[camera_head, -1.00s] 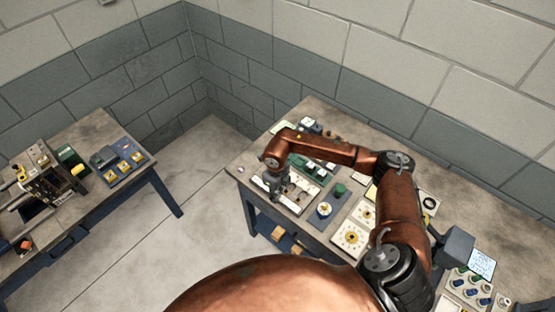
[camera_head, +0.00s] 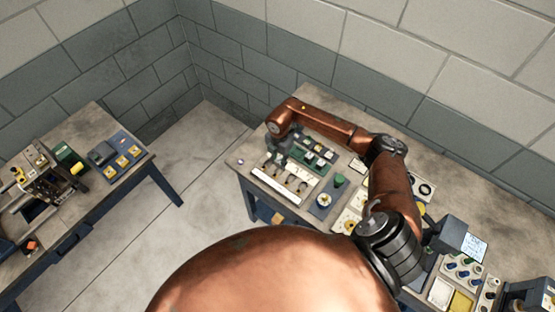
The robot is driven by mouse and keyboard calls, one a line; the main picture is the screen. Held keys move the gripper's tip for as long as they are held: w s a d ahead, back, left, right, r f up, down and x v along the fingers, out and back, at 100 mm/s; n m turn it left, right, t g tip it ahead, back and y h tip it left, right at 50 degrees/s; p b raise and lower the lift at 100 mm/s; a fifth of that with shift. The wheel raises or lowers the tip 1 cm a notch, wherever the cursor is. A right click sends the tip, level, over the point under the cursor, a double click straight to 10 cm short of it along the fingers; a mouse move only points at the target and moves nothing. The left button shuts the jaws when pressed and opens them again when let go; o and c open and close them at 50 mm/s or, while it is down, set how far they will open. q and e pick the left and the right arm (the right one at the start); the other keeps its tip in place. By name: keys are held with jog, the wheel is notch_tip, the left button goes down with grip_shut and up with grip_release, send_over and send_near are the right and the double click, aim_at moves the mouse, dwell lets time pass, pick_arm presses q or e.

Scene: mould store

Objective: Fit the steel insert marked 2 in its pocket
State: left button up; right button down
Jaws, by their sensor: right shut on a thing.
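My right gripper (camera_head: 277,162) points down over the workbench, at the far left end of the white tray (camera_head: 287,183). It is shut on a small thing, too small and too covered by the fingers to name. The tray holds several small grey pieces in a row; no number on them can be read. Just behind it lies a dark green plate (camera_head: 325,156) with several pale blocks or pockets, partly hidden by my right forearm. I cannot tell which place is marked 2. My left gripper is out of view.
A blue-grey board with a white round piece (camera_head: 323,200) and a green knob (camera_head: 339,181) lies right of the tray. A dark box with a screen (camera_head: 473,245) stands further right. Another bench (camera_head: 110,184) with tools stands at the left, with clear floor between.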

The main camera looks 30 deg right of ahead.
jog(key=shift+f+b, duration=1.2)
jog(key=shift+f, duration=0.6)
jog(key=shift+f+b, duration=0.35)
jog(key=shift+f, duration=0.2)
jog(key=shift+f, duration=0.6)
jog(key=shift+r, duration=0.35)
dwell(0.4)
jog(key=shift+f, duration=0.3)
dwell(0.8)
jog(key=shift+r, duration=0.25)
dwell(2.0)
jog(key=c, duration=1.6)
grip_release()
jog(key=shift+o, duration=0.5)
